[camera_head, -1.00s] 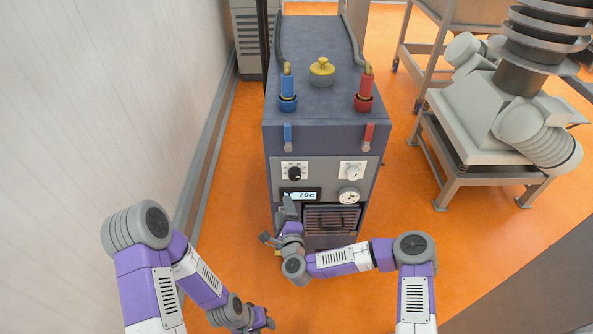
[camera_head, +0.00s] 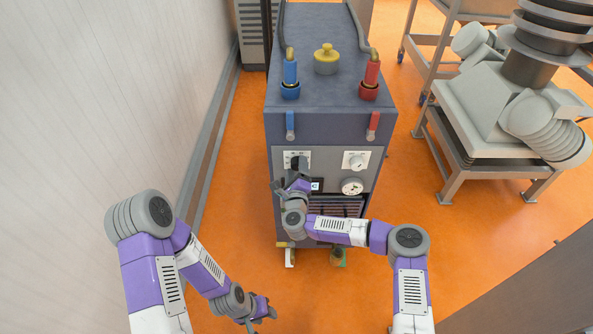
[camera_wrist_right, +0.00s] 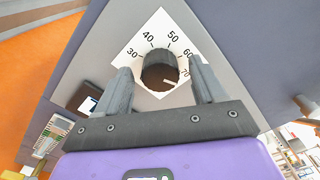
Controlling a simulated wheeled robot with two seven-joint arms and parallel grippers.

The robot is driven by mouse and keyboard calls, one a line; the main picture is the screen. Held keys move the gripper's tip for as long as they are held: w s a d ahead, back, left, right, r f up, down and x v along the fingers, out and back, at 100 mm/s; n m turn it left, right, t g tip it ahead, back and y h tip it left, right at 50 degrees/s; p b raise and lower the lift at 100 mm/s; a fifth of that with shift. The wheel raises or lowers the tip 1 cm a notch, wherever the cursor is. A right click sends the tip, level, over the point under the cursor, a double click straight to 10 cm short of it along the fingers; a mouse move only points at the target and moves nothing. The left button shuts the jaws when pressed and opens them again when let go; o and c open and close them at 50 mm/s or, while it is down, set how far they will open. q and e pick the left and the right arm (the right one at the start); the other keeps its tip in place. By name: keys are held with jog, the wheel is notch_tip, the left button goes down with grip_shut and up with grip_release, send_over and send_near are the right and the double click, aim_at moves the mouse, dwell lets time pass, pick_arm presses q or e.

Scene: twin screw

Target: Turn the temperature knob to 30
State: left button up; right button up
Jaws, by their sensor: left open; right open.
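The temperature knob (camera_wrist_right: 159,72) is black and sits on a white dial plate (camera_wrist_right: 140,54) marked 30 to 70. Its white mark points near 70. In the head view the dial plate (camera_head: 287,158) shows at the upper left of the machine's front panel, with the knob mostly hidden by my right gripper (camera_head: 296,168). In the right wrist view my right gripper (camera_wrist_right: 162,88) is open, with one finger on each side of the knob and gaps visible. My left gripper (camera_head: 272,311) is open and empty, low and away from the machine.
Blue (camera_head: 290,78) and red (camera_head: 370,79) hose fittings and a yellow cap (camera_head: 326,60) are on top.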

jog(key=shift+c, duration=0.4)
jog(key=c, duration=1)
